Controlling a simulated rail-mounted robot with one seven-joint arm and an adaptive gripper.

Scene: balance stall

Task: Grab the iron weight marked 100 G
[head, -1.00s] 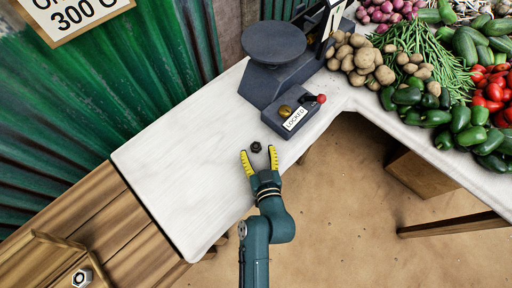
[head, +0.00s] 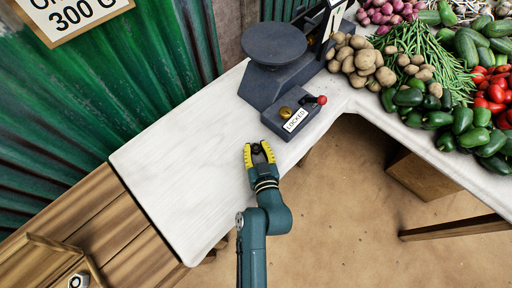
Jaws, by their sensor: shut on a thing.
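A small dark iron weight (head: 257,149) stands on the white counter, between the yellow fingers of my gripper (head: 259,150). My gripper is shut on it, with the fingers against its sides. Any marking on the weight is too small to read, and part of it is hidden by the fingers. Another metal weight (head: 79,281) shows at the bottom left by the wooden rack; its marking cannot be read.
A dark scale (head: 274,45) with a round pan stands behind the gripper, with a box labelled LOCKED (head: 295,119) and a red-knobbed lever. Vegetables fill the right side. The white counter (head: 185,160) is clear to the left. A sign reading 300 (head: 75,15) hangs upper left.

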